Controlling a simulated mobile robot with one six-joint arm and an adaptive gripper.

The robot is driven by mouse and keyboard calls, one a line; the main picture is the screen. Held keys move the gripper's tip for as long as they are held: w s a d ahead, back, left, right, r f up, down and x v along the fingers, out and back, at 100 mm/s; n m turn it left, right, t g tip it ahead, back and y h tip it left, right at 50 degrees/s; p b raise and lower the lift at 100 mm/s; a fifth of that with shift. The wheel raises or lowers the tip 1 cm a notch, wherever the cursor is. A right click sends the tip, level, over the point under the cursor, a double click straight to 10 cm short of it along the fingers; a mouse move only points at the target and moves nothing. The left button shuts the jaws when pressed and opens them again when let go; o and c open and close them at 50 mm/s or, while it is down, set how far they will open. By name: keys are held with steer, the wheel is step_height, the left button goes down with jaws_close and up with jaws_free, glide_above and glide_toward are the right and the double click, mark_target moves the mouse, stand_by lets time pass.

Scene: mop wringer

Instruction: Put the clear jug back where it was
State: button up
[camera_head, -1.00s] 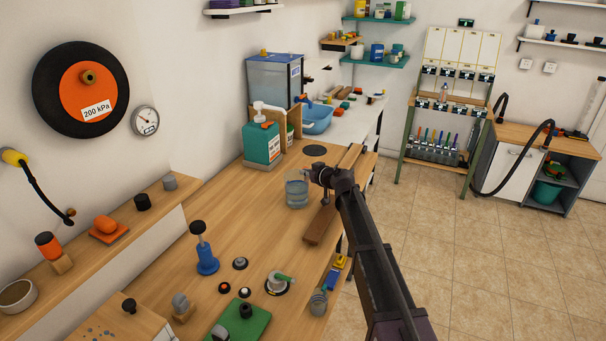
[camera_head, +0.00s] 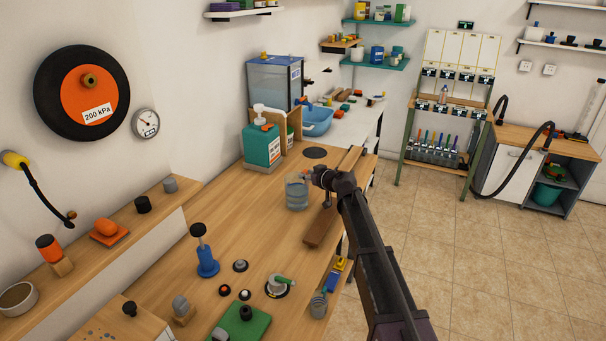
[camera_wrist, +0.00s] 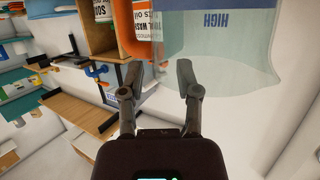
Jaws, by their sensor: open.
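The clear jug (camera_head: 297,193) stands upright on the wooden bench, with what looks like bluish liquid in it. My gripper (camera_head: 314,178) is at its upper right side, close to the rim. In the wrist view the jug's see-through wall (camera_wrist: 235,70) fills the upper right, and a blue band with "HIGH" shows on or through it. My gripper (camera_wrist: 158,78) is open there, with the right finger overlapping the jug's edge and the left finger outside it. I cannot tell whether a finger touches the jug.
A dark round disc (camera_head: 314,153) lies on the bench behind the jug. A teal pump bottle (camera_head: 262,147) stands behind left. A brown wooden bar (camera_head: 320,228) lies right of the jug. A blue plunger-like tool (camera_head: 206,258) stands nearer. Bench left of the jug is clear.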

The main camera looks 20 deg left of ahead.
steer(key=p+v, duration=0.3)
steer(key=v, duration=0.8)
steer(key=shift+s+d, duration=0.1)
steer(key=shift+d, duration=0.05)
stand_by(0.5)
steer(key=s+d+f+m+g+h, duration=0.2)
steer(key=s+d, duration=0.6)
steer(key=d, duration=0.5)
steer(key=s+d+f+m+g+h, duration=0.3)
steer(key=s+d+f+m+h, duration=0.2)
steer(key=s+d, duration=0.4)
steer(key=s+d+f+m+g+h, duration=0.2)
steer(key=s+d+f+m+h, duration=0.2)
steer(key=s+d, duration=0.5)
steer(key=d+f+h, duration=0.1)
steer(key=d, duration=0.7)
steer(key=shift+s+f+g, duration=0.25)
steer(key=shift+f+g, duration=0.15)
steer(key=shift+d, duration=0.1)
steer(key=shift+r+p, duration=0.35)
steer(key=shift+p, duration=0.1)
